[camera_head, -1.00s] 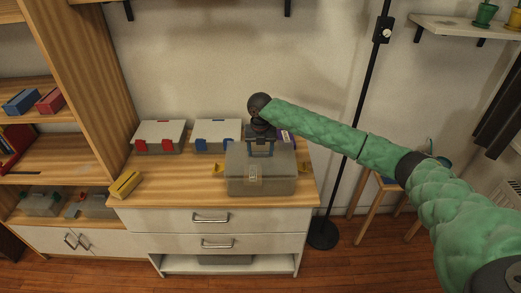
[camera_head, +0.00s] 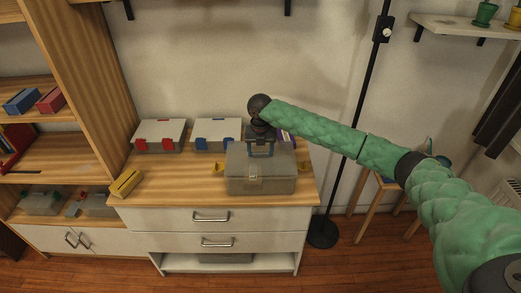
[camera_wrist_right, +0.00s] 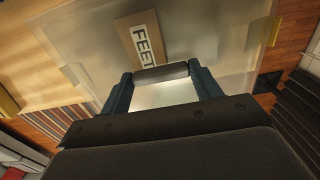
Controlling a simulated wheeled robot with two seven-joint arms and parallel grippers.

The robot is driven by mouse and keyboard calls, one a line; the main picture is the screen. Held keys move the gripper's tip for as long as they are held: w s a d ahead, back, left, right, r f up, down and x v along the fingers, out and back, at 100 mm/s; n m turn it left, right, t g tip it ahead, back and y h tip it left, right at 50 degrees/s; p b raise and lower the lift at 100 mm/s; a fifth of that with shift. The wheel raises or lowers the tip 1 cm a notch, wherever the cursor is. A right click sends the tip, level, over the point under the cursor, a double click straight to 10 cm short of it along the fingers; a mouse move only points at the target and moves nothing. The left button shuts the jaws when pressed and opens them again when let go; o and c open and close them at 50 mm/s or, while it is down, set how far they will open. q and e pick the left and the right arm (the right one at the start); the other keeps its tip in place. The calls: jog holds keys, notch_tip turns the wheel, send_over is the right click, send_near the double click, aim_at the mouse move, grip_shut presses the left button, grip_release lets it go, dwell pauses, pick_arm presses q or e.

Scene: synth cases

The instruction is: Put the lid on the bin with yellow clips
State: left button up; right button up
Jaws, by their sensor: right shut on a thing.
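The grey translucent bin with yellow clips (camera_head: 242,187) stands on the wooden top of the drawer unit. A yellow clip (camera_head: 218,168) sticks out at its left and another at its right. The greyish lid (camera_head: 236,157) lies over the bin's opening, looking level, with no clear gap between them. My right gripper (camera_head: 261,150) points down over the lid, shut on its handle. My left gripper is out of view.
Behind stand a bin with red clips (camera_head: 158,136) and one with blue clips (camera_head: 215,136). Something purple behind the lid is mostly hidden by my arm. A yellow box (camera_head: 126,183) lies at the left edge. A black pole (camera_head: 350,165) stands to the right.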

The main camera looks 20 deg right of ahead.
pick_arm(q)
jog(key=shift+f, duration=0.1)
pick_arm(e)
jog(key=shift+f, duration=0.55)
jog(key=o, duration=1.2)
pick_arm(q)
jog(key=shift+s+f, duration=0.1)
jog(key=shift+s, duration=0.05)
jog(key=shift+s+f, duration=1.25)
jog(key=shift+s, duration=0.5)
pick_arm(e)
notch_tip(320, 180, up, 6)
jog(key=b, duration=0.3)
jog(key=shift+r, duration=0.15)
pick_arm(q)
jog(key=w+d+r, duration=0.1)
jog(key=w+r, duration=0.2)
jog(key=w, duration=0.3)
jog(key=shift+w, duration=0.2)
pick_arm(e)
jog(key=shift+r, duration=0.75)
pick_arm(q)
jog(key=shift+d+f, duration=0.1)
